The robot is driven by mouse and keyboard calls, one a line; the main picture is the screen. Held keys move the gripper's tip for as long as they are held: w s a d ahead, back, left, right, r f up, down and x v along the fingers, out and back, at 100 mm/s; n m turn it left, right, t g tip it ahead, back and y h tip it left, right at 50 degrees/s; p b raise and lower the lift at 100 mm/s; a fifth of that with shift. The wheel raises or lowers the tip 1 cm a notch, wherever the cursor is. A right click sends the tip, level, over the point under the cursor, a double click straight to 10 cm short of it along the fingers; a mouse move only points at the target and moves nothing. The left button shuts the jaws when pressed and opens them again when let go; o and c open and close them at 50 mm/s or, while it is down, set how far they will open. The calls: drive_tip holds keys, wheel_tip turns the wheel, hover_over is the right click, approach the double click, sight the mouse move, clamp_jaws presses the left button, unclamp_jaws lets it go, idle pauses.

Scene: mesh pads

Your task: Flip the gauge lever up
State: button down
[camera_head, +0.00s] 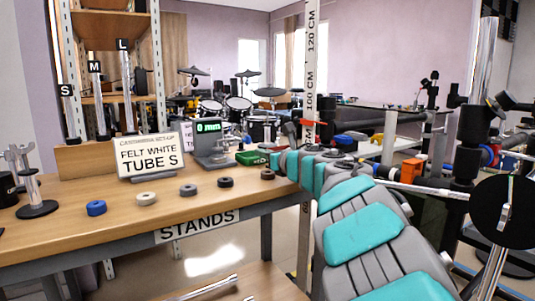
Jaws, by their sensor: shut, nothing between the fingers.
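The gauge (212,146) is a dark grey device with a green "0 mm" display. It stands on the wooden table, right of the sign. Its lever is too small to make out for certain, so I cannot tell its position. My teal and grey arm reaches in from the lower right. Its far end, with my gripper (274,160), is at the table's right end, right of the gauge and apart from its display. The gripper is shut and empty; its fingertips are hard to make out. A green box (250,157) lies between gauge and gripper.
A sign (150,156) reads "FELT WHITE TUBE S". Blue (96,208), cream (146,199), grey (188,190) and dark (225,182) rings line the table's front. A tall measuring post (310,70) stands behind my arm. Stands and clamps crowd the right side.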

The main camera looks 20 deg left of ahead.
drive_tip(key=shift+p+x, duration=0.75)
drive_tip(key=shift+x, duration=1.8)
drive_tip(key=shift+d+r, duration=0.1)
drive_tip(key=shift+d+r+p, duration=0.1)
drive_tip(key=shift+r+p, duration=0.25)
drive_tip(key=shift+p, duration=0.2)
